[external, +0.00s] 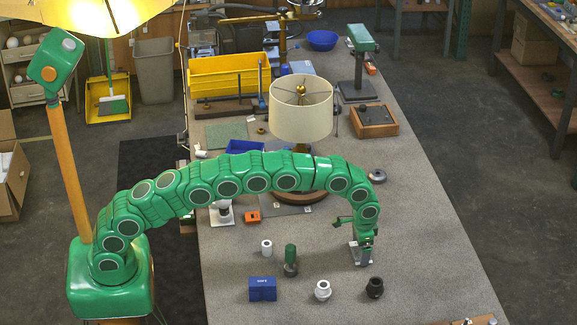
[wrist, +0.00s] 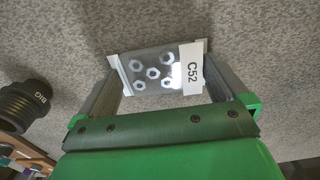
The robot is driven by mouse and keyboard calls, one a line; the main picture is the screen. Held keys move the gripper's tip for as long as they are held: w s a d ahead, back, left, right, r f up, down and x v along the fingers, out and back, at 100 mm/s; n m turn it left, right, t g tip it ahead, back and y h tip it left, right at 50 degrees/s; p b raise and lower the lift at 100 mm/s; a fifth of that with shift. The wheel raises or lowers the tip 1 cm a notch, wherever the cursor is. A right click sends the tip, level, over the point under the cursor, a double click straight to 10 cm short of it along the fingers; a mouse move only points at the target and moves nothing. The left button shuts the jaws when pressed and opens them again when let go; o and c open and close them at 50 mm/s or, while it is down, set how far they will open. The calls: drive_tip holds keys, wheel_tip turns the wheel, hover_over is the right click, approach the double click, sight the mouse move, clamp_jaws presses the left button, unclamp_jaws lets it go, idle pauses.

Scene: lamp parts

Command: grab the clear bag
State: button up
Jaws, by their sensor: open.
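The clear bag (wrist: 152,73) holds several hexagonal nuts and has a white label reading C52. It lies on the grey worktop in the wrist view. My gripper (wrist: 162,82) is open, with one finger on each side of the bag. The bag appears between the fingertips; I cannot tell whether they touch it. In the external view my gripper (external: 361,252) points down at the worktop on the right front part, and the bag is mostly hidden there.
In the external view a white fitting (external: 322,291), a blue box (external: 262,289) and a green-topped part (external: 290,259) stand left of my gripper. The worktop right of it is clear.

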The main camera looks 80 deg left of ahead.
sight(357, 251)
drive_tip(key=c, duration=0.8)
drive_tip(key=shift+r, duration=0.2)
drive_tip(key=shift+r, duration=1.45)
drive_tip(key=shift+s+r, duration=0.7)
drive_tip(key=shift+r, duration=0.1)
drive_tip(key=shift+s+a+r, duration=0.1)
drive_tip(key=shift+s+r, duration=1.25)
drive_tip(key=shift+s, duration=0.75)
drive_tip(key=shift+s+r, duration=1.4)
drive_tip(key=shift+s, duration=0.65)
drive_tip(key=shift+s+a+r, duration=0.1)
drive_tip(key=shift+s+r, duration=1.25)
drive_tip(key=shift+s, duration=0.75)
